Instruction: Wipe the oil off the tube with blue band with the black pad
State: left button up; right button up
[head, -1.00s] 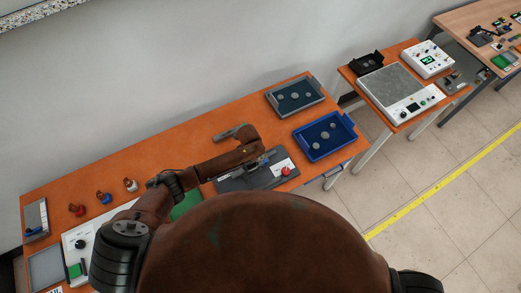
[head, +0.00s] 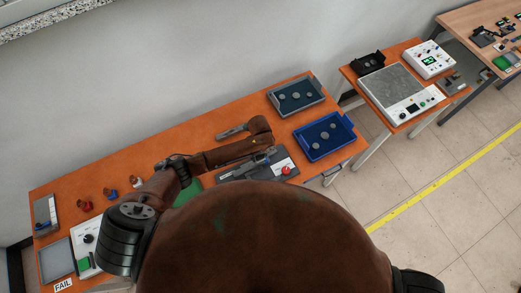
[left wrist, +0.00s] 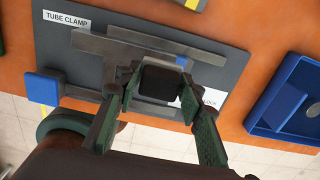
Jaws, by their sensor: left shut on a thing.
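A dark grey plate (left wrist: 72,52) labelled TUBE CLAMP lies on the orange bench. A grey tube (left wrist: 150,42) lies across it, with a small blue band (left wrist: 183,61) near its right end. My left gripper (left wrist: 159,84) has its green-padded fingers on both sides of the black pad (left wrist: 158,82) and is shut on it. The pad is in front of the tube in this view; whether it touches it, I cannot tell. In the head view my left gripper (head: 268,155) is over the clamp plate (head: 291,160), small and partly hidden. Oil cannot be made out. My right gripper is out of view.
A blue tray (head: 350,143) and a grey tray (head: 318,94) with round pieces stand right of and behind the clamp. A red knob (head: 286,170) sits on the plate. A blue block (left wrist: 44,87) shows in the wrist view.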

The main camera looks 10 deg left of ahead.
pick_arm(q)
jog(key=shift+r, duration=1.4)
